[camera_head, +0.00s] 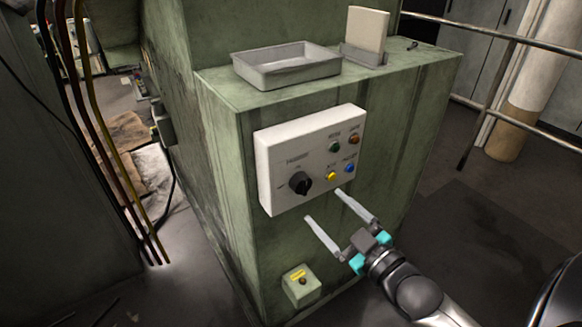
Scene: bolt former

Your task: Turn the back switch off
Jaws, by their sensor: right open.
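A green machine cabinet (345,250) stands in the middle of the head view. On its front is a white control panel (290,150) with a black rotary knob (299,183) and several coloured buttons. A small box with a yellow label (301,282) sits low on the same face. A grey box (162,121) is on the machine's left side, towards the back; its details are too small to tell. I cannot tell which of these is the back switch. My right gripper (323,205) is open and empty, its fingertips just below the panel's lower edge. My left gripper is not in view.
A grey tray (287,72) and a holder with a pale upright plate (368,32) stand on the cabinet's top. Cables (103,150) hang at the left. A metal railing (490,100) runs at the right, with clear floor before it.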

